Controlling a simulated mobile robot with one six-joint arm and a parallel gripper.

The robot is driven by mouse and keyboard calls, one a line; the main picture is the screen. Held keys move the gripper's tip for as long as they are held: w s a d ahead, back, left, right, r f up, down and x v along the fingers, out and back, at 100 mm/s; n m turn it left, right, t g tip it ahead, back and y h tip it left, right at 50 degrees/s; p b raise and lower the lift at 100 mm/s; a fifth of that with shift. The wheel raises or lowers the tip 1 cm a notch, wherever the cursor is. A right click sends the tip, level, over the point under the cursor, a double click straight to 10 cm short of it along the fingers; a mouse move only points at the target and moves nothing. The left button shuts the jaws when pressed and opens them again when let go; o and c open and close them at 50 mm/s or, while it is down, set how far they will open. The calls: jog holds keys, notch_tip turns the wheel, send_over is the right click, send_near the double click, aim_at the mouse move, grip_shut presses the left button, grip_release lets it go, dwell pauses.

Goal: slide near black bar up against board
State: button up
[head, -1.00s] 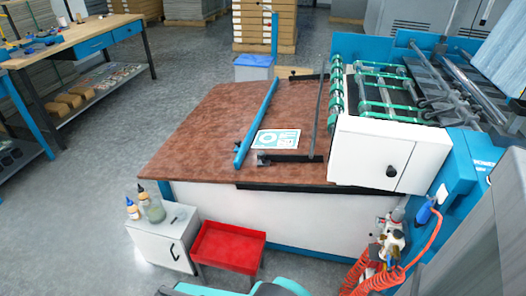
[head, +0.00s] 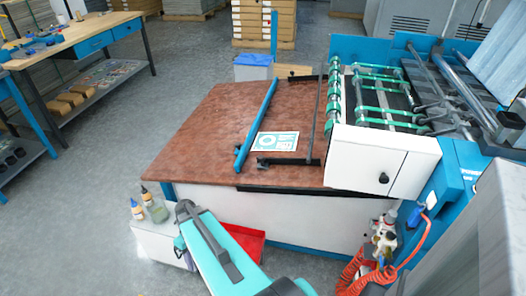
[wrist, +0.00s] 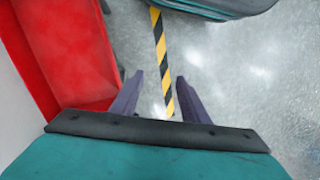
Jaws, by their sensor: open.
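The near black bar (head: 296,162) lies on the brown feed table, with a small dark block at its left end. The board (head: 275,141), a flat white sheet with a teal print, lies just beyond it; a narrow strip of table seems to show between them. The blue bar (head: 257,125) runs along the board's left side. My gripper (wrist: 160,78) is open and empty in the wrist view, pointing down over the grey floor beside a red tray. It is away from the black bar, which the wrist view does not show.
The brown table (head: 195,150) has free room left of the blue bar. A far black bar (head: 300,77) and a long dark rail (head: 311,120) lie on it. Green rollers (head: 335,100) stand at its right. The red tray (wrist: 62,50) and a white cabinet (head: 160,240) stand in front.

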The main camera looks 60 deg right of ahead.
jog(key=w+d+r+t+p, duration=0.2)
jog(key=d+r, duration=0.7)
jog(key=d, duration=0.2)
jog(key=n+t+h+p, duration=0.2)
jog(key=t+p, duration=0.2)
jog(key=p, duration=0.3)
send_near(261, 156)
jog(key=v, duration=0.5)
jog(key=shift+s+d+r, duration=0.1)
jog(key=shift+s+d, duration=0.1)
jog(key=shift+a+p+x, duration=0.2)
jog(key=shift+p+x, duration=0.8)
jog(key=shift+x, duration=5.9)
grip_shut()
